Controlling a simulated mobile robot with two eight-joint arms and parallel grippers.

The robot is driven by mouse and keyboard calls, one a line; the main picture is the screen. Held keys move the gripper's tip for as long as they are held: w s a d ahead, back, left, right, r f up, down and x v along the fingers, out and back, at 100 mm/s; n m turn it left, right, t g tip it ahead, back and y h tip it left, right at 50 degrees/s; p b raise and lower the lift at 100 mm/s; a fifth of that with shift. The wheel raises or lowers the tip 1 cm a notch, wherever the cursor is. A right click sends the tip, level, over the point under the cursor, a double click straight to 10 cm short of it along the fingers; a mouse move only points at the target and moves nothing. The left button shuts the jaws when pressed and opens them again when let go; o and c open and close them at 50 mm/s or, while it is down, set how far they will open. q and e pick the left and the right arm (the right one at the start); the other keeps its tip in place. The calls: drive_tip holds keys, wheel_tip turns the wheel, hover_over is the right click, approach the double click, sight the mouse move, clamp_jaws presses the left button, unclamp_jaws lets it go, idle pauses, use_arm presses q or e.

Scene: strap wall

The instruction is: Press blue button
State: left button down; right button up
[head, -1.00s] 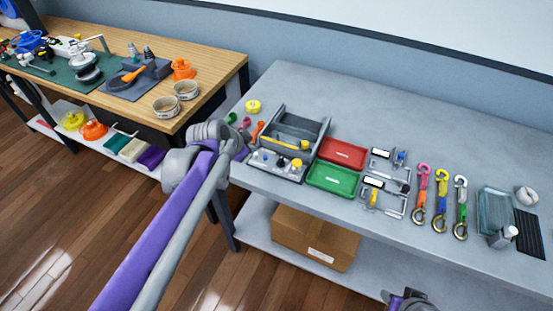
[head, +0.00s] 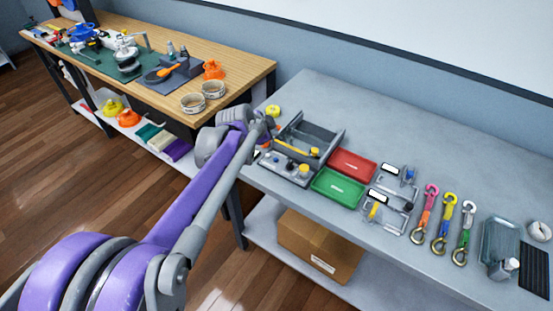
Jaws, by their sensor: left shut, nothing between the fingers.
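A grey control panel (head: 286,174) with several small knobs or buttons sits at the left front of the grey table. A small bluish button (head: 276,158) shows near its left end, and a yellow knob (head: 304,170) near its right end. My left gripper (head: 268,128) is at the left edge of the table, to the upper left of the panel and apart from it in the picture. It is shut and empty, and my own wrist partly hides its fingers. My right gripper is not in view.
A grey tool tray (head: 325,137) stands behind the panel. A red tray (head: 352,166) and a green tray (head: 338,187) lie to its right, then colored straps with hooks (head: 442,224). A wooden bench (head: 225,100) stands left. The table's back is clear.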

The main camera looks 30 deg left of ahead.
use_arm(q)
drive_tip(key=shift+f, duration=0.15)
drive_tip(key=b, duration=0.6)
hover_over(276, 160)
drive_tip(key=f, duration=0.5)
drive_tip(key=s+f, duration=0.1)
drive_tip(key=f, duration=0.1)
drive_tip(key=shift+a+f, duration=0.3)
drive_tip(key=shift+w+f, duration=0.1)
drive_tip(key=shift+f, duration=0.35)
drive_tip(key=shift+f, duration=0.15)
idle(0.6)
drive_tip(key=shift+f, duration=0.3)
drive_tip(key=shift+f+b, duration=0.4)
idle(0.6)
drive_tip(key=shift+r, duration=0.1)
drive_tip(key=shift+r+p, duration=0.75)
drive_tip(key=shift+r, duration=0.05)
